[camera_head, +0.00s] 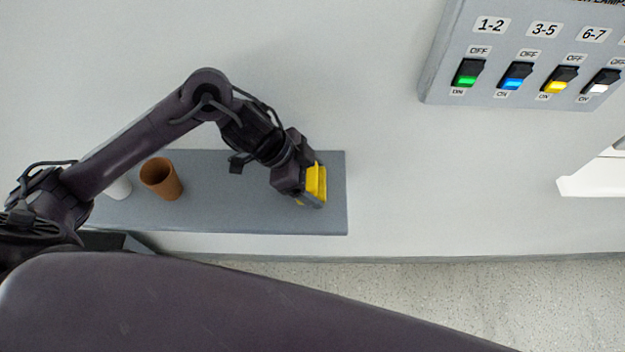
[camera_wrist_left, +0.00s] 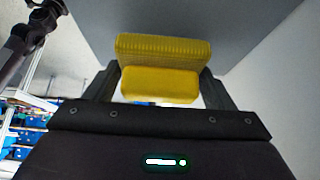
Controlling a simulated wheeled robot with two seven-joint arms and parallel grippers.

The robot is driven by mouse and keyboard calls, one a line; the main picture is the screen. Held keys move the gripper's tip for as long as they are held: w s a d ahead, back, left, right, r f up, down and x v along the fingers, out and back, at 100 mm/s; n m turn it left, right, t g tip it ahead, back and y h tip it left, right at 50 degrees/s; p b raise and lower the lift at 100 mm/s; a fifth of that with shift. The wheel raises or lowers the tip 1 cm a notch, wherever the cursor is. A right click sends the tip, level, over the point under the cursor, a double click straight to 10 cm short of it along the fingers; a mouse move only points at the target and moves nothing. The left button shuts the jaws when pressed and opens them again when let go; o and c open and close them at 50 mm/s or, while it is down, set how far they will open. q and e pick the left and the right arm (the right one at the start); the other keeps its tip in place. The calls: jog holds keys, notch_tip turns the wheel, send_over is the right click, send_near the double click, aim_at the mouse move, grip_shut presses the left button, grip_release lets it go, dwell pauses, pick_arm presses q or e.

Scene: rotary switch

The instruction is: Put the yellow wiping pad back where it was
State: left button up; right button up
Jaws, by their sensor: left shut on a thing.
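The yellow wiping pad (camera_head: 317,182) is at the right end of a grey shelf (camera_head: 230,213) in the head view. My left gripper (camera_head: 311,190) is shut on the pad. In the left wrist view the yellow pad (camera_wrist_left: 163,66) sits between the two dark fingers, with its ribbed face towards the grey surface beyond. In the head view the gripper hides part of the pad, and I cannot tell whether the pad touches the shelf. My right gripper is not in view.
A brown cup (camera_head: 161,179) and a white object (camera_head: 119,188), partly hidden by my arm, stand on the shelf's left part. A grey panel (camera_head: 440,80) with several rocker switches is on the wall at upper right. The shelf between cup and gripper is clear.

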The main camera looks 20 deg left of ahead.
pick_arm(q)
jog(key=shift+f, duration=0.75)
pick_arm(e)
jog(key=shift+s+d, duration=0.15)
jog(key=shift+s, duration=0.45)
pick_arm(q)
jog(key=shift+f, duration=0.2)
jog(key=o, duration=0.9)
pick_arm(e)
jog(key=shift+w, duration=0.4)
